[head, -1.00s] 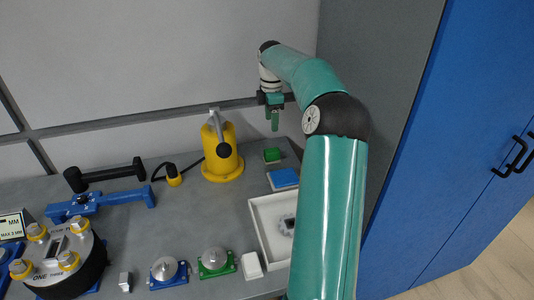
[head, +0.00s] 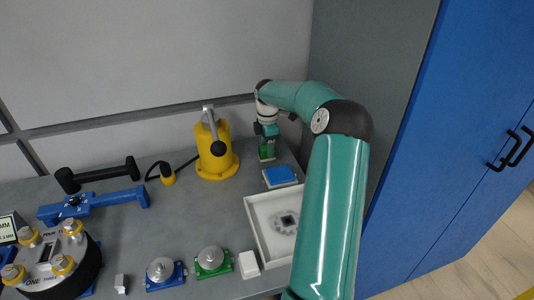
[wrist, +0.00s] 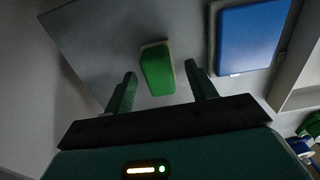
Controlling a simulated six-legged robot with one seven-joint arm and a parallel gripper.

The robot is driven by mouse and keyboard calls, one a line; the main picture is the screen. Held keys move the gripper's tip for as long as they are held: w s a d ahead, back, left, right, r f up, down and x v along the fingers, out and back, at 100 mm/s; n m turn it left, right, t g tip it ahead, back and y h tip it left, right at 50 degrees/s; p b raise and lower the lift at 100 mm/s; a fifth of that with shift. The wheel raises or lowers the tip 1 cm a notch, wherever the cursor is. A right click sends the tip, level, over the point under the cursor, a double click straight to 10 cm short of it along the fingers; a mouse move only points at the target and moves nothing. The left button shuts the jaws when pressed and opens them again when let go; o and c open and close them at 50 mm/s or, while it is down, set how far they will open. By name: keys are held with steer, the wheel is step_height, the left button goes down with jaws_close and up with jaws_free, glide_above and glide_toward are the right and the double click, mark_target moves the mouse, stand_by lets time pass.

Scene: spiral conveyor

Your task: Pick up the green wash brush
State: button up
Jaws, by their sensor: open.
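The green wash brush (wrist: 157,70) is a small green block with a pale tan edge, lying on the grey table. In the wrist view it shows between and just beyond my fingertips, with space on either side. My gripper (wrist: 160,76) is open and empty, its two green fingers pointing towards the brush. The height left between fingers and brush is hard to tell.
A blue block (head: 280,175) lies close beside the brush; it also shows in the wrist view (wrist: 250,38). A white tray (head: 254,222) is nearer the front. A yellow device with a lever (head: 217,155) stands to the left. The wall is close behind.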

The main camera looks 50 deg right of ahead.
steer(key=shift+w+a+f, duration=0.1)
steer(key=shift+f, duration=0.6)
steer(key=shift+c, duration=0.3)
steer(key=c, duration=1)
steer(key=shift+r, duration=0.1)
